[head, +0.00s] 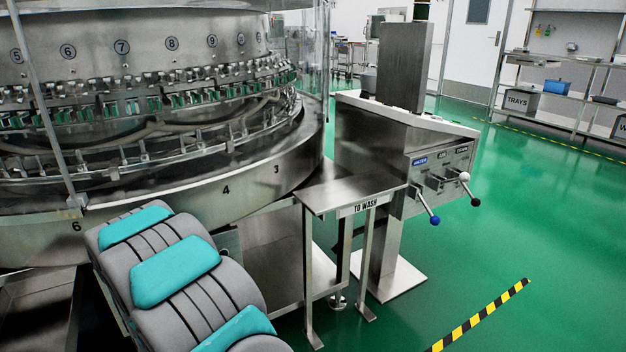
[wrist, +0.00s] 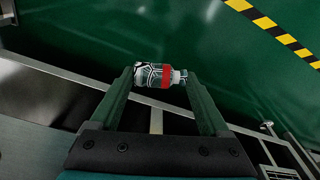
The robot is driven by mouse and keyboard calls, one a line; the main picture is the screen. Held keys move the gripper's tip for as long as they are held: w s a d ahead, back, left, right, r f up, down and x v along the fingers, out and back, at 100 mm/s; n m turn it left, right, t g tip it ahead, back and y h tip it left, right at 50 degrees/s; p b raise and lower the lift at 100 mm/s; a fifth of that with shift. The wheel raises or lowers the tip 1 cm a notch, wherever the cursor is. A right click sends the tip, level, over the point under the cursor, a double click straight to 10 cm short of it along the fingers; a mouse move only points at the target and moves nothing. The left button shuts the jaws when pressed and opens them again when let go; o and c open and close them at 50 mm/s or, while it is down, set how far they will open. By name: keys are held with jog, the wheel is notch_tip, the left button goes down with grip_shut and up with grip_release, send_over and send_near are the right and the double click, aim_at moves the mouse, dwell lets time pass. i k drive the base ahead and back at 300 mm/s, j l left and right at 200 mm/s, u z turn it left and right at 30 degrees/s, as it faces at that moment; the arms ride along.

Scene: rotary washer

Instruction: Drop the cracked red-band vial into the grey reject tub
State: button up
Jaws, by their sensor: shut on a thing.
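In the wrist view the cracked vial (wrist: 152,76) is clear with dark crack lines and a red band. It lies sideways between the two fingertips of my gripper (wrist: 160,77), which is shut on it. The vial is in the air over metal framing and green floor. In the head view my grey and teal arm fills the lower left, and neither my gripper nor the vial shows there. I see no grey reject tub in either view.
The rotary washer (head: 226,190) fills the left of the head view. A "TO WASH" metal shelf (head: 350,188) and a valve panel (head: 440,172) stand beside it. Open green floor (head: 530,230) lies to the right, with a yellow-black floor stripe (head: 483,313). Racks (head: 560,62) stand far right.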

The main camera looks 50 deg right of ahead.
aim_at(373, 91)
jog(key=z, duration=1.6)
jog(key=i+l+z, duration=0.2)
jog(key=z, duration=0.2)
jog(key=i+l+z, duration=0.15)
jog(key=i+z, duration=0.2)
jog(key=i+l+z, duration=0.1)
jog(key=z, duration=0.3)
jog(key=i+z, duration=0.35)
jog(key=i+l, duration=0.1)
jog(key=i, duration=0.8)
jog(key=i+l, duration=0.15)
jog(key=i, duration=0.8)
jog(key=i+j+u, duration=0.2)
jog(key=i+u, duration=0.6)
jog(key=i, duration=0.15)
jog(key=i+u, duration=0.4)
jog(key=i+l+u, duration=0.45)
jog(key=i+u, duration=0.25)
jog(key=i, duration=1.6)
jog(key=i+u, duration=0.2)
jog(key=u, duration=1.65)
